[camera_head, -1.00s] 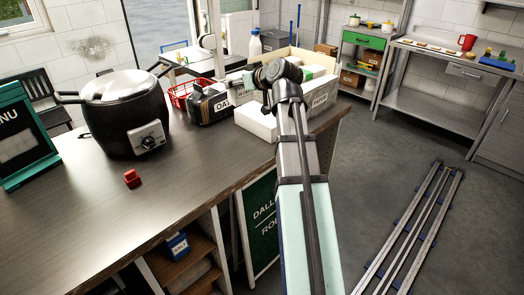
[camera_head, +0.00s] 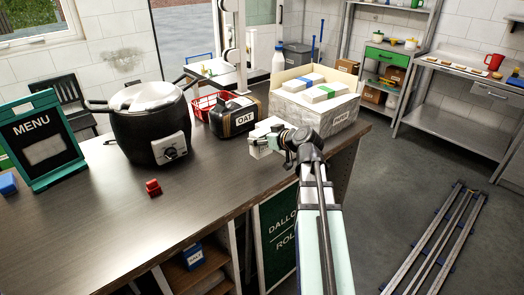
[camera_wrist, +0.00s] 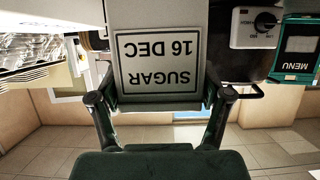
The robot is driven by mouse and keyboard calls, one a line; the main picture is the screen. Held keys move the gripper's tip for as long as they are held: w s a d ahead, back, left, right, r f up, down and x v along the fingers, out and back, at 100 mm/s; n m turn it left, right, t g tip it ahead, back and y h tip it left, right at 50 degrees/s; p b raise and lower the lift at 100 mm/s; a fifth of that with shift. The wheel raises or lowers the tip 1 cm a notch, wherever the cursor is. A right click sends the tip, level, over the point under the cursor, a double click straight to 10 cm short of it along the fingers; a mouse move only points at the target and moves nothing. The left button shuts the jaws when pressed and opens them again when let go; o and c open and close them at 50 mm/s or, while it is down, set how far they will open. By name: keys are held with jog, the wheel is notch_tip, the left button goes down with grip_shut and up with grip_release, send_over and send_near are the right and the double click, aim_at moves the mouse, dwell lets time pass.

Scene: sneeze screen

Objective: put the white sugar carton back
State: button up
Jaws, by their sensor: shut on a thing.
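My gripper (camera_head: 272,143) is shut on the white sugar carton (camera_head: 262,133), just in front of the paper box on the counter. In the wrist view, the sugar carton (camera_wrist: 160,60) fills the space between the two fingers of my gripper (camera_wrist: 160,98). Its label reads "SUGAR 16 DEC" and appears upside down there. My wrist hides part of the carton in the head view, and I cannot tell whether its base touches the counter.
An open box marked "PAPER" (camera_head: 290,103) holds several white packs. An oat container (camera_head: 232,117), a red basket (camera_head: 203,104) and a black cooker (camera_head: 150,125) stand left. A red object (camera_head: 153,188) lies on the counter. A menu board (camera_head: 42,140) stands far left. The front counter is mostly clear.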

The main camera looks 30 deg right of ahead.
aim_at(266, 152)
jog(key=shift+f+p, duration=0.35)
jog(key=shift+f, duration=2.75)
jog(key=shift+f, duration=0.2)
jog(key=o, duration=1.3)
jog(key=shift+r, duration=0.1)
jog(key=shift+r, duration=0.1)
jog(key=shift+s+r, duration=0.1)
jog(key=b+v, duration=0.2)
jog(key=v, duration=0.9)
jog(key=shift+s+d, duration=0.2)
jog(key=shift+s, duration=0.15)
jog(key=shift+r, duration=0.15)
